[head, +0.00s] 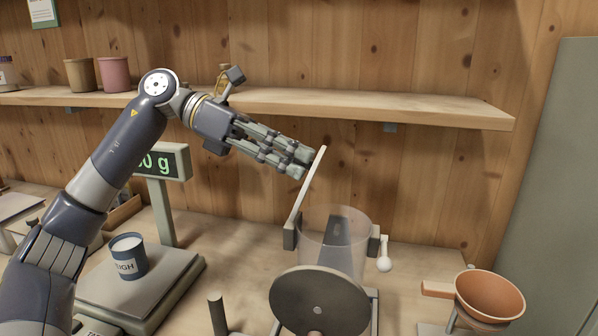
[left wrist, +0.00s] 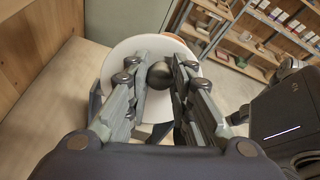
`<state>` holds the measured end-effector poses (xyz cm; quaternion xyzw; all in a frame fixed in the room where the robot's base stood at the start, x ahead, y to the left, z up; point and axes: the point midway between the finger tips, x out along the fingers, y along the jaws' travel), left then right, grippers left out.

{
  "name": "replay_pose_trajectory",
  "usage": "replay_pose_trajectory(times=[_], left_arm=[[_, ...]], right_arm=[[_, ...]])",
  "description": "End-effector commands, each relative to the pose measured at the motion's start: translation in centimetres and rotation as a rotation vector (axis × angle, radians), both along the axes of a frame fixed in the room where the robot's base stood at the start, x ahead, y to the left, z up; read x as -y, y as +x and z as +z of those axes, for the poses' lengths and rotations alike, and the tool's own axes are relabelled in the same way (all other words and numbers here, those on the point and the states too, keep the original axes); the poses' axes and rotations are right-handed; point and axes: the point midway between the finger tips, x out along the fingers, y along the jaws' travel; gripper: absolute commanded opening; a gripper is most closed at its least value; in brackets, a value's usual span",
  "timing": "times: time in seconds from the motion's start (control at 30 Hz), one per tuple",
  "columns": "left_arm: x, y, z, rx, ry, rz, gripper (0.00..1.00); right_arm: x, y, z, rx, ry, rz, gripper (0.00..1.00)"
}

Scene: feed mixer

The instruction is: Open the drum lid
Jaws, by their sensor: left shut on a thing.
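The drum (head: 350,232) is a clear cylinder on a stand on the bench, with a dark grey disc in front. Its pale lid (head: 309,186) shows almost edge-on in the head view, tilted up steeply from the drum's left side, so the top is uncovered. In the left wrist view the lid (left wrist: 112,72) is a white round plate with a dark round knob (left wrist: 160,73) between my fingers. My left gripper (head: 303,163) is shut on the knob, to the left of the raised lid. My right gripper is out of view.
A scale (head: 140,290) with a blue cup (head: 128,257) stands at left. An orange funnel-like bowl (head: 490,296) stands at right. A wooden shelf (head: 380,106) runs behind my left gripper. A white ball handle (head: 384,264) sits right of the drum.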

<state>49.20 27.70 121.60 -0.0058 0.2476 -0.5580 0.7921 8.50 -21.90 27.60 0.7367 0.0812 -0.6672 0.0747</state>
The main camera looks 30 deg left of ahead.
Motion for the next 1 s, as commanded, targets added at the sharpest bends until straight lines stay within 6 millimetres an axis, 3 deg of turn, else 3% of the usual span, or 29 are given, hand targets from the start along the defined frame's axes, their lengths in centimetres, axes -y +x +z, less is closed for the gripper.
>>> replay_pose_trajectory(times=[0.43,0.6,0.9,1.0], left_arm=[[-1.6,-0.4,-0.9,0.029,-0.101,0.003,0.00],[-2.4,-0.6,-1.0,0.045,-0.155,0.002,0.00],[-2.8,-0.7,-0.8,0.054,-0.186,0.001,0.00],[-2.9,-0.8,-0.9,0.056,-0.194,0.000,0.00]], right_arm=[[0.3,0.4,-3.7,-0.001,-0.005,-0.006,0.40],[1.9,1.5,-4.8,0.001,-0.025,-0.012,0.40],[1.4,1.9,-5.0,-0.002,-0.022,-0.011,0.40],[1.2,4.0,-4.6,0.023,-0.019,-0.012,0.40]])
